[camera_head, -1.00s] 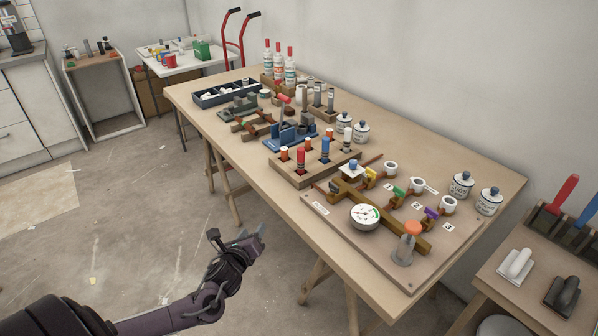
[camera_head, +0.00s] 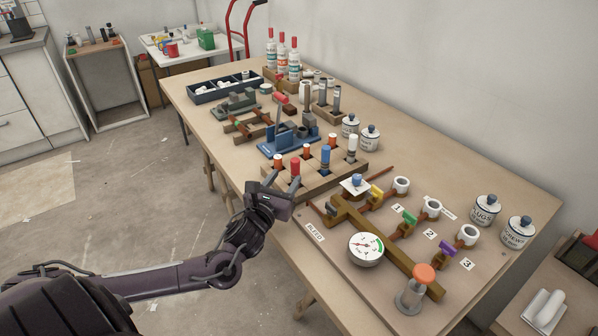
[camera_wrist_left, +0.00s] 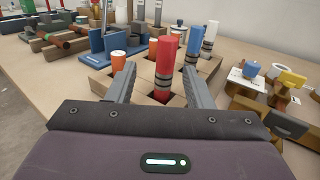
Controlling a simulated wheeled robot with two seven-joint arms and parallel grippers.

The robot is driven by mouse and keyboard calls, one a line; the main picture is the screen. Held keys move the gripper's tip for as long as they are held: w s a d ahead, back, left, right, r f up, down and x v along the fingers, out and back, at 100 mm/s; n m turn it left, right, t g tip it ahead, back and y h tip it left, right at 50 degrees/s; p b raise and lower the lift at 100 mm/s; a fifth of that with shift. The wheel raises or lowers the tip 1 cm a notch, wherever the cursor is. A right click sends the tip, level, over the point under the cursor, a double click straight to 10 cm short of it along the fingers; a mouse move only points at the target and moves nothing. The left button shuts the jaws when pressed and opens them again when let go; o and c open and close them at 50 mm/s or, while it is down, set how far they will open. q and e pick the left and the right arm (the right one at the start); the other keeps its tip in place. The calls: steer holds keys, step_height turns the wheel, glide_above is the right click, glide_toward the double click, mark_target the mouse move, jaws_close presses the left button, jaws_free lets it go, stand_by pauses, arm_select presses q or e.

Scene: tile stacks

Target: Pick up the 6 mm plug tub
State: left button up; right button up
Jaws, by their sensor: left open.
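I cannot read a 6 mm mark on anything. A white jar with a dark lid (camera_head: 486,211), at the right of the bench, has a label that seems to read "PLUGS". A wooden block (camera_head: 318,179) holds coloured cylinders: a red one with grey bands (camera_wrist_left: 165,62), a blue one (camera_head: 325,158), a white one (camera_head: 352,147) and small orange ones with pale tops (camera_wrist_left: 118,61). My left gripper (camera_head: 282,184) is open at the block's near left edge. In the left wrist view its fingers (camera_wrist_left: 159,76) stand either side of the red cylinder's line. My right gripper is out of view.
A board with a gauge (camera_head: 366,249), valves and an orange-knobbed plunger (camera_head: 415,288) lies to the right. Another lidded jar (camera_head: 519,232) stands beside the first. Blue tools (camera_head: 288,141) and jars (camera_head: 370,138) stand behind the block. A divided dark tray (camera_head: 226,89) is farther back.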

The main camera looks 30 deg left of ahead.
mark_target(294, 171)
arm_select(q)
steer(key=shift+w+r, duration=0.2)
steer(key=shift+w, duration=1.05)
steer(key=w, duration=0.3)
steer(key=shift+w+a+f+p, duration=0.2)
steer(key=shift+w+f+p, duration=0.05)
steer(key=shift+w+p, duration=0.05)
steer(key=c, duration=0.6)
jaws_close()
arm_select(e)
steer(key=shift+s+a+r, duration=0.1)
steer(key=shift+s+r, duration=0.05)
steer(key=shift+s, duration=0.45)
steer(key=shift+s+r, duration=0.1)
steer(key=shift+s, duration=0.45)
